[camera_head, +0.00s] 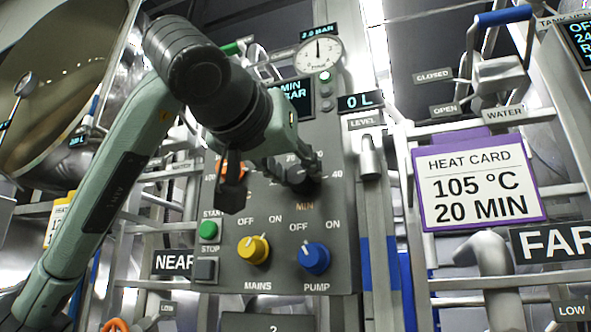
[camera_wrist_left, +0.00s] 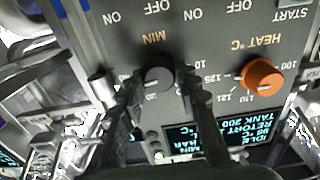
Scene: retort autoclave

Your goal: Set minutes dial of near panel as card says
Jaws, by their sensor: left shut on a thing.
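The grey minutes dial (camera_wrist_left: 159,80), marked MIN, sits on the grey near panel (camera_head: 275,225). My left gripper is shut on it, with a finger on each side in the left wrist view (camera_wrist_left: 160,88). In the head view my left gripper (camera_head: 272,182) is in front of the panel and partly covers the dial and its scale, so the exact pointer setting is hard to read. A purple-framed heat card (camera_head: 478,187) at the right reads 105 °C, 20 MIN. A yellow-edged card (camera_head: 57,218) at the far left is mostly hidden behind my arm. My right gripper is not in view.
The orange heat dial (camera_wrist_left: 262,75) is beside the minutes dial. Below are the yellow mains knob (camera_head: 253,250), blue pump knob (camera_head: 314,258) and green start button (camera_head: 208,230). A display (camera_head: 298,95) and gauge (camera_head: 319,57) sit above. Pipes surround the panel.

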